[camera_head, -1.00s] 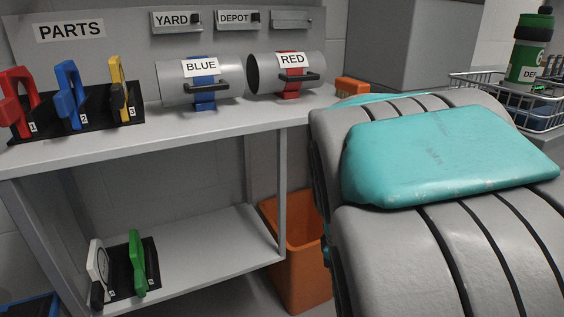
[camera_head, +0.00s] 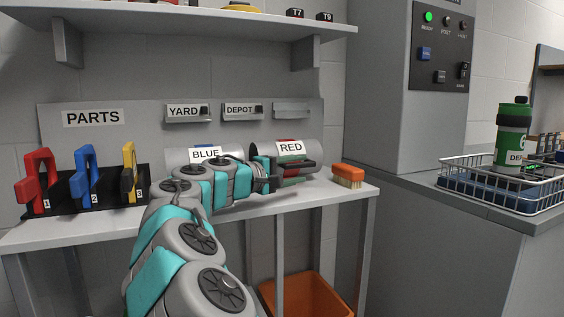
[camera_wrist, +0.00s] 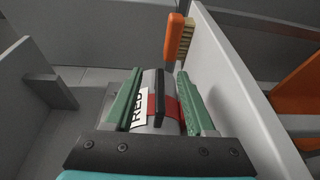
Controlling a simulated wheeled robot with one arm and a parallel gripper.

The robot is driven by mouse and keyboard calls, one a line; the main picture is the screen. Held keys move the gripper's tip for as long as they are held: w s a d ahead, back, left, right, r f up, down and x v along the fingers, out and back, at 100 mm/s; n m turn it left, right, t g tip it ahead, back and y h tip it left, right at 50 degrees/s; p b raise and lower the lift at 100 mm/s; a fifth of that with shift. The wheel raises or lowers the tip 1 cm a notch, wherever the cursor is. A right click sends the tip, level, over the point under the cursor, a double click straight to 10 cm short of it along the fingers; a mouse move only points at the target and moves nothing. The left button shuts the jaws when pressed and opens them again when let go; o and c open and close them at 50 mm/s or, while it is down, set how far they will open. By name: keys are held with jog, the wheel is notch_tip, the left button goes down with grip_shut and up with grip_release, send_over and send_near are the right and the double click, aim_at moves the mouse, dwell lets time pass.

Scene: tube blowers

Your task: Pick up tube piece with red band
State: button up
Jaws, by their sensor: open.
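The grey tube piece with the red band (camera_head: 310,151) lies on the parts bench, its white label reading RED. It also shows in the wrist view (camera_wrist: 150,79), with its red band and black handle between my fingers. My gripper (camera_wrist: 160,95) is open, with one green finger on each side of the handle. I cannot tell whether the fingers touch the tube. In the head view my gripper (camera_head: 284,174) is in front of the tube and hides its lower part.
The tube labelled BLUE (camera_head: 178,158) lies to the left, partly hidden by my arm. An orange brush (camera_head: 347,172) stands close to the right of the red tube. Several coloured tools sit in a black rack (camera_head: 65,203) at the left. A shelf (camera_head: 190,30) hangs above.

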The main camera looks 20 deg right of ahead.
aim_at(301, 165)
jog(key=w+a, duration=0.1)
jog(key=w+a+t, duration=0.1)
jog(key=w, duration=0.1)
jog(key=shift+f+n, duration=0.2)
jog(key=shift+n, duration=0.1)
jog(key=shift+w+d+t, duration=0.25)
jog(key=shift+t, duration=0.15)
jog(key=shift+x, duration=3.5)
jog(key=shift+w+a+f, duration=0.1)
jog(key=shift+f, duration=0.05)
grip_shut()
